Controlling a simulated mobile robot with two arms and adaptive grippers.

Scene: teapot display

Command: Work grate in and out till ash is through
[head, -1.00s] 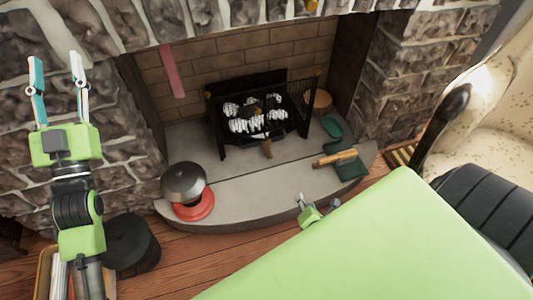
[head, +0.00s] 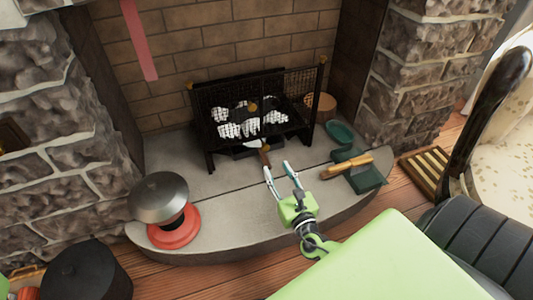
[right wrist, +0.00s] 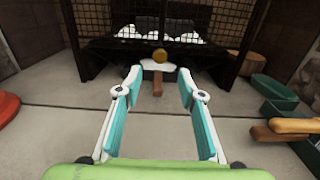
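The black fire basket (head: 303,97) stands in the fireplace with white-grey ashy lumps (head: 240,130) in it; its mesh fills the top of the right wrist view (right wrist: 100,22). A wooden handle (head: 264,155) with a pale metal neck sticks out from under the basket's front; it also shows in the right wrist view (right wrist: 157,88). The grate itself is mostly hidden. My right gripper (head: 278,168) is open and empty, low over the hearth. In the right wrist view the handle appears between the fingertips (right wrist: 160,78), seemingly just beyond them. My left gripper is out of the head view.
A metal-domed object on a red base (head: 174,234) stands at the hearth's left. A green dustpan (head: 366,179) and wooden-handled tool (head: 346,168) lie right of my gripper. A round wooden piece (head: 324,106) stands right of the basket. The stone hearth (head: 228,208) between is clear.

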